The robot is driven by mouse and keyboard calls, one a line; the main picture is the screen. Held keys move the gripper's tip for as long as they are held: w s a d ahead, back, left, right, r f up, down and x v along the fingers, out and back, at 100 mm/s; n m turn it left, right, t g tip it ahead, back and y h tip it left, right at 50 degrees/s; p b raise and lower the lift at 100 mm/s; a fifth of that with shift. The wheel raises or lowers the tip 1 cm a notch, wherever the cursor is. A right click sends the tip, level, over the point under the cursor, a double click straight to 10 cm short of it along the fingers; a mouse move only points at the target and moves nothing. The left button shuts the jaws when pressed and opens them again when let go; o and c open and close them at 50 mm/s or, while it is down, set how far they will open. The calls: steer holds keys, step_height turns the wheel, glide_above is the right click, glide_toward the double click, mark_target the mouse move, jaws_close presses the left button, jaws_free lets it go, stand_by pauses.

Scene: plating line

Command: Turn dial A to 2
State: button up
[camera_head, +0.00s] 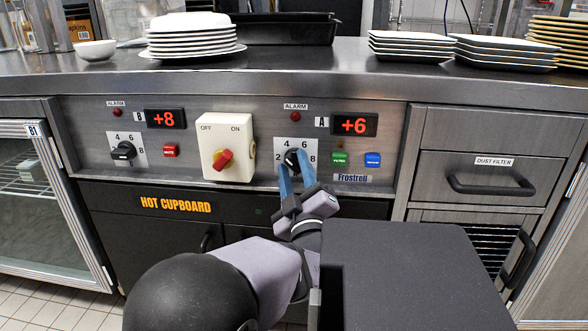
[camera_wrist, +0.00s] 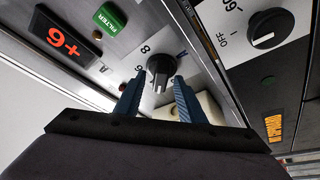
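Dial A is a black knob (camera_head: 292,160) on a white plate marked 2, 4, 6 and 8, below the A display (camera_head: 354,125), which reads +6. The dial also shows in the wrist view (camera_wrist: 161,68), with a pale mark on its face. I cannot tell exactly which number it points to. My gripper (camera_head: 293,168) is at the dial, with its two blue fingers apart, one on each side of the knob. In the wrist view the fingertips (camera_wrist: 160,84) flank the knob closely. I cannot tell whether they touch it.
Left of dial A is a cream switch box (camera_head: 227,140) with a red knob. Farther left is another dial (camera_head: 123,151) under a display reading +8. Green (camera_head: 340,159) and blue (camera_head: 373,160) buttons sit right of dial A. The steel counter (camera_head: 300,55) overhangs above.

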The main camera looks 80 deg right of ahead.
steer(key=shift+r, duration=0.1)
step_height(320, 180, up, 10)
steer(key=p, duration=0.5)
steer(key=shift+c, duration=0.2)
